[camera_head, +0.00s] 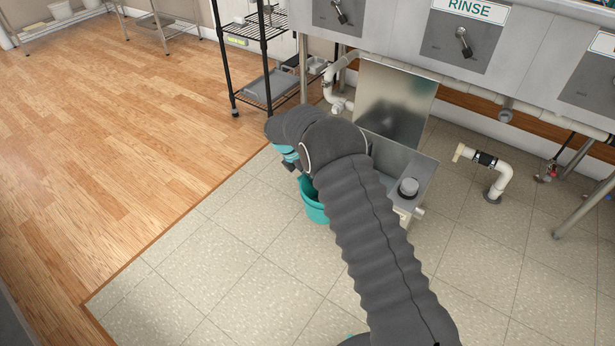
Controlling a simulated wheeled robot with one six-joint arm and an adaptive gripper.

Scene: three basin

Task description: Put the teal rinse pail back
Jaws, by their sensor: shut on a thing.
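The teal rinse pail (313,204) shows in the head view just left of my arm, over the pale tile floor. Only part of its rim and side is visible; my arm hides the rest. My gripper (292,166) hangs at the arm's far end, right at the pail's rim, and is shut on the pail. Its fingertips are mostly hidden, so the exact grip point does not show. I cannot tell whether the pail touches the floor. The sink with the RINSE label (470,10) stands at the top right.
An open steel box (418,160) with a raised lid (396,103) stands close right of my gripper. A white pipe (498,180) rises from the floor further right. A black wire shelf (262,103) stands behind. Tile at front left and the wood floor (110,130) are clear.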

